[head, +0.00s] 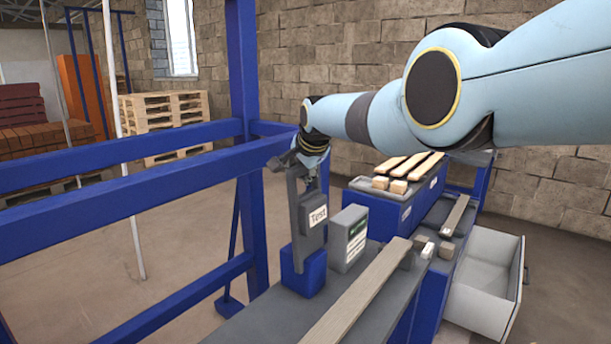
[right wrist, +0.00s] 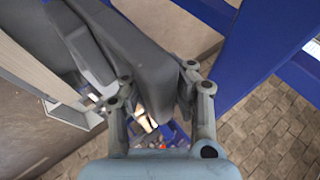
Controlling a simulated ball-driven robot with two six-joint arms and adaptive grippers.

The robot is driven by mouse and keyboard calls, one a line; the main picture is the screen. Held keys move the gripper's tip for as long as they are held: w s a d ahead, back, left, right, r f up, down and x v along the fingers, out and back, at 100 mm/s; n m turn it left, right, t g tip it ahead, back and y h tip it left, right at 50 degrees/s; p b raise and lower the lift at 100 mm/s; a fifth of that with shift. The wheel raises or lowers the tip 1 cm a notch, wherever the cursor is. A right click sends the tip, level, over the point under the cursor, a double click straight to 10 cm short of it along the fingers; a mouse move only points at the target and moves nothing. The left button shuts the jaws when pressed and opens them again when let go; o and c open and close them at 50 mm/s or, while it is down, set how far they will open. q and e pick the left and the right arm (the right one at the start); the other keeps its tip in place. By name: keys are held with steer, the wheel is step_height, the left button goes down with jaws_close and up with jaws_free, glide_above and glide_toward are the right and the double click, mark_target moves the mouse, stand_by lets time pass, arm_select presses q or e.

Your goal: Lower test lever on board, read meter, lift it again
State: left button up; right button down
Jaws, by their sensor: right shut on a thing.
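The grey test board (head: 313,232) with a white "Test" label stands on a blue foot (head: 303,275) at the bench's left edge. The grey test lever (head: 295,197) rises upright beside it. My right gripper (head: 308,160) is at the lever's top and shut on it. In the right wrist view, the grey lever (right wrist: 152,72) lies between the fingers of my right gripper (right wrist: 155,92). A grey box (head: 348,238) with a green-and-white label, perhaps the meter, stands just right of the board; no reading is legible. My left gripper is out of view.
A long wooden plank (head: 362,292) lies on the grey bench in front. A blue case (head: 402,212) with wooden pieces stands behind, beside an open white drawer (head: 490,282). Blue gantry beams (head: 125,215) bound the left side. Pallets (head: 165,120) stand farther back.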

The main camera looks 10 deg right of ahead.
steer(key=shift+w+a+r, duration=0.15)
steer(key=shift+w+r, duration=0.1)
steer(key=shift+r, duration=0.2)
steer(key=shift+w+a+r, duration=0.1)
steer(key=shift+w+r, duration=0.15)
steer(key=shift+r, duration=0.2)
steer(key=c, duration=1.1)
jaws_free()
steer(key=shift+a, duration=0.1)
steer(key=shift+c, duration=0.2)
steer(key=shift+o, duration=0.3)
steer(key=shift+s, duration=0.2)
steer(key=shift+s+f, duration=0.15)
steer(key=shift+f, duration=0.1)
steer(key=shift+r, duration=0.1)
steer(key=shift+s+r, duration=0.5)
steer(key=v, duration=1)
steer(key=shift+s, duration=0.2)
